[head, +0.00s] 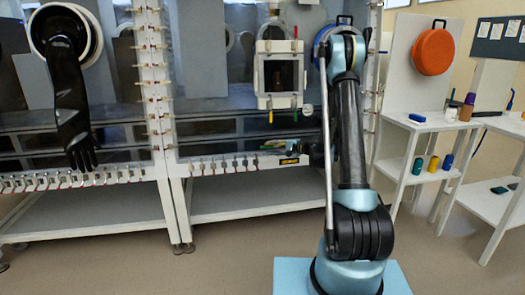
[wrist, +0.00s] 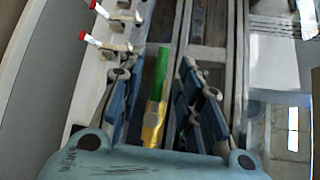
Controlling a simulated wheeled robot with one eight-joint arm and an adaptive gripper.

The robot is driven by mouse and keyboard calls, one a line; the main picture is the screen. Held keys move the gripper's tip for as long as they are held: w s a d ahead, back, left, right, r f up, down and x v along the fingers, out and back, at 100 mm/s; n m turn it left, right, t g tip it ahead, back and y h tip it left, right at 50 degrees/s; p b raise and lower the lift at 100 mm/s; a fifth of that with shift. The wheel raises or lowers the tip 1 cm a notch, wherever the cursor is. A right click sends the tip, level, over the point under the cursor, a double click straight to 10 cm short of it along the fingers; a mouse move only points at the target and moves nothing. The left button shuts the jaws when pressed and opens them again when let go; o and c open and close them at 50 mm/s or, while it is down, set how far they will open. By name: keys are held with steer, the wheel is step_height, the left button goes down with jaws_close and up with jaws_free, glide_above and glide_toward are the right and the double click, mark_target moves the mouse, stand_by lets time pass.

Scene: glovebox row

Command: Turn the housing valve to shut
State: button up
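In the wrist view, a yellow body with a green bar (wrist: 159,80) lies between the fingers of my gripper (wrist: 160,110); it looks like the housing valve, but I cannot tell for sure. The two blue-padded fingers stand apart on either side of it, and I see no clear grip. The yellow part (wrist: 152,125) is nearer the palm, and the green bar points away from it. The valve's exact setting cannot be told.
The glovebox front (head: 225,125) has a framed port (head: 279,75) and a row of small fittings (head: 222,165) along its lower edge. A black glove (head: 70,110) hangs at left. White shelves (head: 430,135) with bottles stand at right. Red-tipped fittings (wrist: 105,43) are close to my left finger.

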steer(key=shift+x, duration=2.6)
jaws_close()
steer(key=shift+a, duration=0.5)
steer(key=shift+d, duration=0.4)
